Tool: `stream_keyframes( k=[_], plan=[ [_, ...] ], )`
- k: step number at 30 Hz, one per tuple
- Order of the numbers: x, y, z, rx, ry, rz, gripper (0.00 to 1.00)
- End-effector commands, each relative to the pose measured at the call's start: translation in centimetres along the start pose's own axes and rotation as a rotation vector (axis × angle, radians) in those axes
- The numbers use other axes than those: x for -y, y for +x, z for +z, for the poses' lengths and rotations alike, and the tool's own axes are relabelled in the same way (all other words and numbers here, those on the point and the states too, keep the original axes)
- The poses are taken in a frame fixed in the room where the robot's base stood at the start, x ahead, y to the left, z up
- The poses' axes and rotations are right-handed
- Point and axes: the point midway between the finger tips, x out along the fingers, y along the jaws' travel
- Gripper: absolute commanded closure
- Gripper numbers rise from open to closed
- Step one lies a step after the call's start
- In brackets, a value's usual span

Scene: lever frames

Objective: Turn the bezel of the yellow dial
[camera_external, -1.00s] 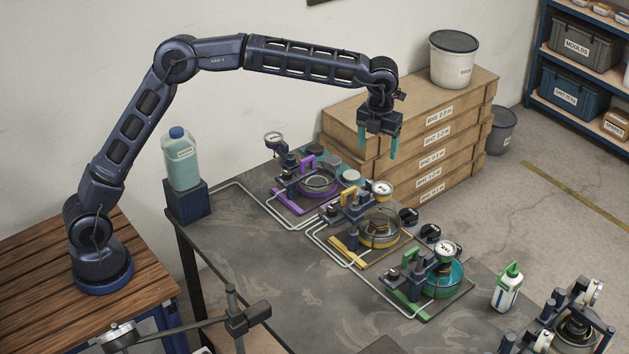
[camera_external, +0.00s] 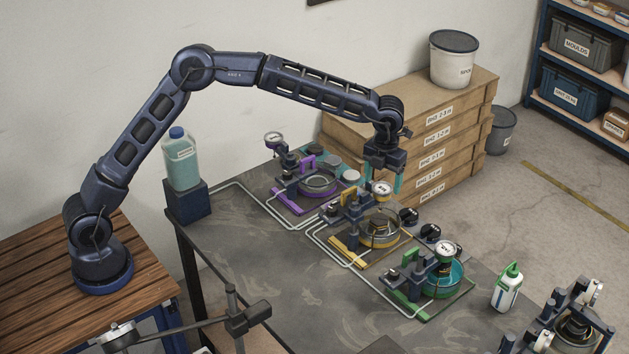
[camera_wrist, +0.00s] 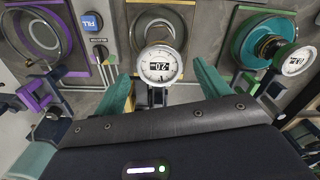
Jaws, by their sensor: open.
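The yellow station's dial (camera_external: 382,189) is a round white-faced gauge standing above its yellow-based fixture (camera_external: 347,253). My gripper (camera_external: 383,186) is over the yellow station, pointing down. Its two teal fingers are apart, one on each side of the dial in the external view. In the wrist view the open gripper (camera_wrist: 161,85) has the dial between its fingers, with a gap visible on both sides. Contact is not visible.
A purple station with a gauge (camera_external: 273,139) stands to the left. A green station with a gauge (camera_external: 445,250) stands to the right. Black knobs (camera_external: 409,216) sit beside the yellow station. Stacked cardboard boxes (camera_external: 437,135) rise close behind my gripper. A green-capped bottle (camera_external: 508,287) stands farther right.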

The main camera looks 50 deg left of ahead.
Motion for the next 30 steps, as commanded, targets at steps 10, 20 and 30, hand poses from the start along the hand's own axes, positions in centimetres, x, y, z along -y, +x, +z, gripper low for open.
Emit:
stream_keyframes(
  k=[10, 20, 30],
  plan=[
    [-0.02, 1.08, 0.0, 0.0, -0.001, 0.0, 0.25],
    [-0.01, 1.06, 0.0, 0.0, -0.001, 0.0, 0.67],
    [0.0, 1.04, 0.0, 0.001, -0.035, 0.0, 0.7]
  ],
)
